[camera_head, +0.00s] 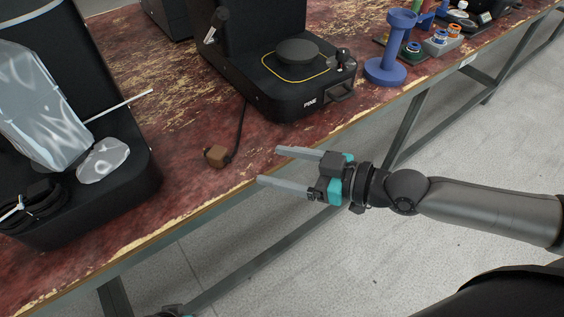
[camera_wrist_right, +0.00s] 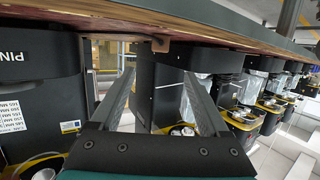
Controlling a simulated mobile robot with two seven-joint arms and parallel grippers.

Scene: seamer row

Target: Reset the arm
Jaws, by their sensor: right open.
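My right arm comes in from the right in the head view. Its gripper (camera_head: 269,165) is open, with nothing between the two grey fingers. The fingers point left, at the front edge of the worn red table (camera_head: 190,120). The gripper also shows in the right wrist view (camera_wrist_right: 158,76), with its fingers apart and empty. A small dark and teal piece at the bottom edge of the head view looks like part of my left gripper (camera_head: 170,313); its fingers are hidden.
A black machine (camera_head: 285,100) stands on the table, with a brown block (camera_head: 215,156) on a cord beside it. Another black machine (camera_head: 130,165) with a clear plastic bag (camera_head: 40,105) is at left. A blue spool (camera_head: 388,50) stands at right. Floor in front is clear.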

